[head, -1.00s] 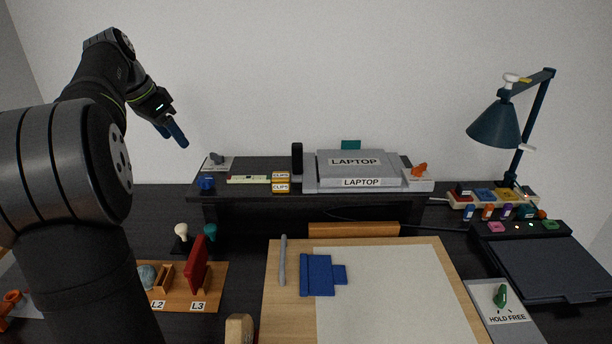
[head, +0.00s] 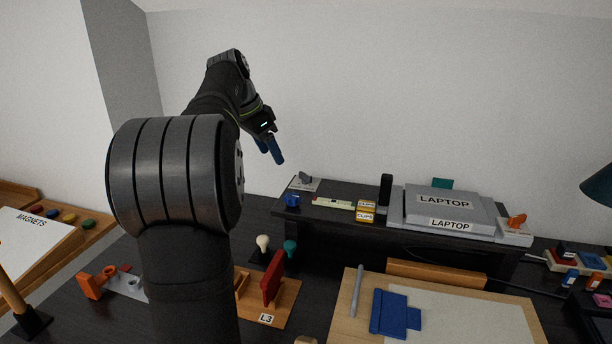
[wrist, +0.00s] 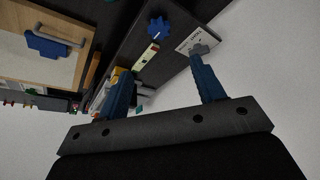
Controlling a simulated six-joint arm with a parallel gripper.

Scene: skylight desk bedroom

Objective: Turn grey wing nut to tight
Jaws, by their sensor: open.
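The grey wing nut (head: 305,177) sits on a small pale plate (head: 298,186) at the left end of the dark raised shelf. In the wrist view the grey wing nut (wrist: 199,49) shows near the tip of the right-hand finger, on the white plate (wrist: 208,36) with small lettering. I cannot tell whether they touch. My gripper (head: 272,151) is above and left of the wing nut in the head view, pointing down toward the shelf. In the wrist view my gripper (wrist: 162,82) has its two blue fingers spread with nothing between them.
A blue knob (head: 292,201) is in front of the plate. A black upright block (head: 385,190) and laptop (head: 446,203) stand farther along. The wall is behind.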

